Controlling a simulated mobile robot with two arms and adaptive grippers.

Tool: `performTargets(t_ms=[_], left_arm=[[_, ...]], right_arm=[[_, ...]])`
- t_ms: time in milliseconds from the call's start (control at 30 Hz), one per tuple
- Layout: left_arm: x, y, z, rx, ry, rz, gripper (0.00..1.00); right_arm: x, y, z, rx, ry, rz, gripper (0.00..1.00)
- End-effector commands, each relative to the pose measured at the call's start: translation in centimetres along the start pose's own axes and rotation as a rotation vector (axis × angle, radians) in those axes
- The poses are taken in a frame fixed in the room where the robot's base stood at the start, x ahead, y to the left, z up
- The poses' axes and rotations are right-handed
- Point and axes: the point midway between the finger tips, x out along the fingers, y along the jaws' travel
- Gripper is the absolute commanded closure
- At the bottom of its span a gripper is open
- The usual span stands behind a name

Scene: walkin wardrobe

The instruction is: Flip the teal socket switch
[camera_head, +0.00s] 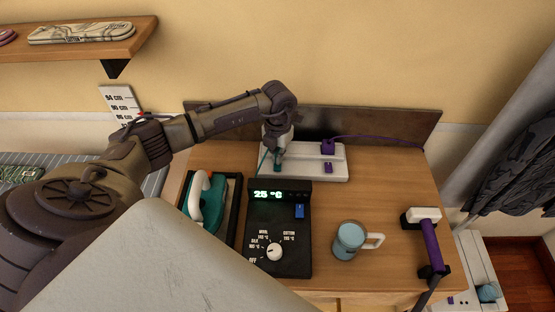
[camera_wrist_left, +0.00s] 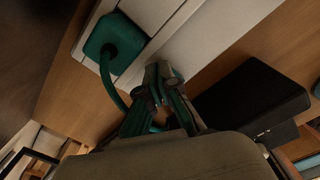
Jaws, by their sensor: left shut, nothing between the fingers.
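A white socket strip (camera_head: 310,163) lies on the wooden table near its back edge. A purple plug (camera_head: 327,147) and a purple switch (camera_head: 328,167) are on its right part. My left gripper (camera_head: 277,163) points down at the strip's left part, shut and empty. In the left wrist view, its fingertips (camera_wrist_left: 160,78) are close together over or at the white strip (camera_wrist_left: 185,45). A teal plug (camera_wrist_left: 115,38) with a teal cord sits beside them. The teal switch is hidden by the gripper, and I cannot tell whether the fingers touch it. My right gripper is not in view.
A black control box (camera_head: 265,230) reading 25 °C stands in front of the strip. A teal iron (camera_head: 207,205) rests in a dark tray at left. A blue mug (camera_head: 349,241) and a purple-handled tool (camera_head: 431,243) stand at right. A dark backboard (camera_head: 390,127) rises behind.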

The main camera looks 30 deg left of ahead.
Motion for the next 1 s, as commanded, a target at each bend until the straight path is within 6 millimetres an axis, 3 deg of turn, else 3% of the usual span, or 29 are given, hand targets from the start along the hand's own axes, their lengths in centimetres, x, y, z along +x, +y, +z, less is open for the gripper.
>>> performTargets(t_ms=[367, 1000], left_arm=[[0.3, 0.0, -0.1, 0.000, 0.003, 0.000, 1.00], [-4.8, 0.0, 0.0, 0.000, 0.001, 0.000, 1.00]], right_arm=[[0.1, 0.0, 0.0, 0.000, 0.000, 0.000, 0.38], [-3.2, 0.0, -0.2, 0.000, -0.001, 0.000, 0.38]])
